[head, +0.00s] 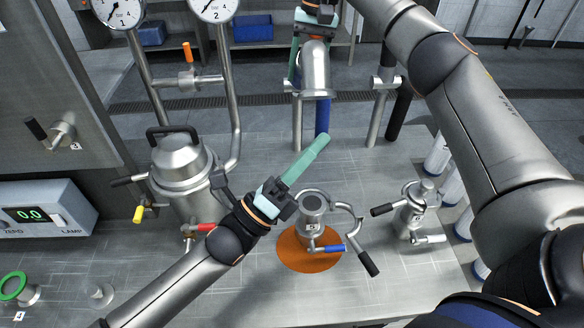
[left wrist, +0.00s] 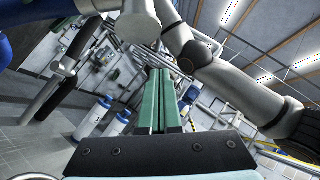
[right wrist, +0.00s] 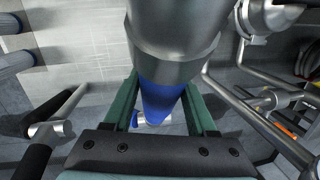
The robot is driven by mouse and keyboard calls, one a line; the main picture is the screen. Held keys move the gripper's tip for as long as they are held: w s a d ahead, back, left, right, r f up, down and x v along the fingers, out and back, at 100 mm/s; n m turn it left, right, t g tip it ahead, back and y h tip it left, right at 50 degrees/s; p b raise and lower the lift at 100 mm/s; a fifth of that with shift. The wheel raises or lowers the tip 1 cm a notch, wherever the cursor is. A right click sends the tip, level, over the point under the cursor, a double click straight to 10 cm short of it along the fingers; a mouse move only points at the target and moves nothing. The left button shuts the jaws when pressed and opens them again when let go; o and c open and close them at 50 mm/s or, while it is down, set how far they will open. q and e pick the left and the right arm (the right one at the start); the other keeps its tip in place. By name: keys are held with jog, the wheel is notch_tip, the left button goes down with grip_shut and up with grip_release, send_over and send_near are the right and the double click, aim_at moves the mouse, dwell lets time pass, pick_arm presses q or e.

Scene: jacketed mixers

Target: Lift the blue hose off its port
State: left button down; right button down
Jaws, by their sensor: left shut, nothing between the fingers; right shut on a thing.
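The blue hose (head: 322,118) hangs below a bent metal elbow (head: 316,72) at the back of the steel table in the head view. My right gripper (head: 314,38) comes down from above at the elbow. In the right wrist view its green fingers lie on both sides of the blue hose (right wrist: 160,98), just under a metal sleeve (right wrist: 175,40), shut on it. I cannot tell whether the hose is seated on its port. My left gripper (head: 322,140) is shut and empty above the table, in front of the hose; its fingers lie together in the left wrist view (left wrist: 160,100).
A jacketed vessel (head: 182,170) with pipes and gauges stands left. A small mixer (head: 312,210) on an orange disc and a valve fitting (head: 412,208) stand front and right. A metal post (head: 375,110) with a dark handle is right of the hose. The front-left table has clear patches.

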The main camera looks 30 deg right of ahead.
aim_at(321, 96)
pick_arm(q)
jog(key=r, duration=0.1)
jog(key=w+d+r, duration=0.2)
jog(key=shift+w+d+r, duration=0.15)
jog(key=shift+w+r, duration=0.1)
jog(key=shift+r, duration=0.15)
jog(key=shift+w+d+r+n+t, duration=0.1)
jog(key=shift+w+r+n+t, duration=0.15)
jog(key=shift+r, duration=0.35)
jog(key=shift+w+d+r+n+t, duration=0.15)
jog(key=shift+w+r+n, duration=0.2)
jog(key=shift+r, duration=0.25)
pick_arm(e)
jog(key=shift+f, duration=0.2)
pick_arm(q)
jog(key=shift+a, duration=0.1)
pick_arm(e)
jog(key=shift+a, duration=0.1)
jog(key=c, duration=0.6)
grip_release()
pick_arm(q)
jog(key=shift+s+f, duration=0.15)
pick_arm(e)
jog(key=o, duration=0.4)
jog(key=shift+r, duration=0.15)
